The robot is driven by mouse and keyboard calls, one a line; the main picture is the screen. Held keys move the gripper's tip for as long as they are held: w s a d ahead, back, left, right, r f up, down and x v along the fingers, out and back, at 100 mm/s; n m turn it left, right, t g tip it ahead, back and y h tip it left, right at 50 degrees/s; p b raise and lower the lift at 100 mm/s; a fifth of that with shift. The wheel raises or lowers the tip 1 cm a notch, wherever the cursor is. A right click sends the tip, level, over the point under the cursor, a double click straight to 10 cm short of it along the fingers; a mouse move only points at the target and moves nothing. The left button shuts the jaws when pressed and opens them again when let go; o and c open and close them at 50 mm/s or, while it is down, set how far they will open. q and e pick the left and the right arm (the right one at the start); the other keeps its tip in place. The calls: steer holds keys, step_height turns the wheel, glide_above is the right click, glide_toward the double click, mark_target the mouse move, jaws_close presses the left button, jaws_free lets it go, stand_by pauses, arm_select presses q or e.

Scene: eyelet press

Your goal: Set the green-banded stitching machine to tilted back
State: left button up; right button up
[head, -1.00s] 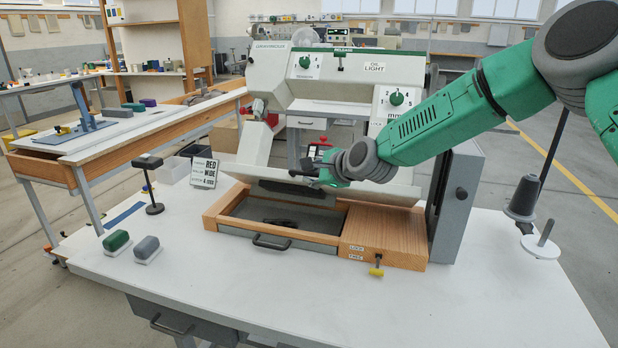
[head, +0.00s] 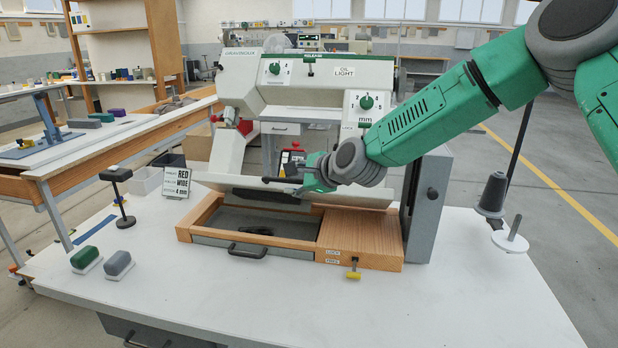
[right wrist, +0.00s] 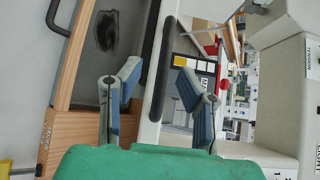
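The green-banded stitching machine (head: 300,75) is white with a green strip along its top. It leans back on its wooden base (head: 360,240), with its bed (head: 235,184) raised at the front and the grey well (head: 270,222) below uncovered. My right gripper (head: 280,187) is at the bed's front edge. In the right wrist view its two blue-padded fingers (right wrist: 158,85) are apart, on either side of the white bed edge (right wrist: 152,95). I cannot tell whether either finger touches it. A yellow-tipped knob (head: 353,272) sits under small labels on the base front. My left gripper is not in view.
A small black stand (head: 122,205), a sign reading RED WIDE 4 mm (head: 176,183) and green and grey blocks (head: 85,258) stand left of the base. A dark thread cone (head: 493,193) stands at right. The white table's front is clear.

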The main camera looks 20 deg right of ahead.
steer(key=v, duration=0.8)
steer(key=shift+d, duration=0.3)
steer(key=shift+f, duration=0.15)
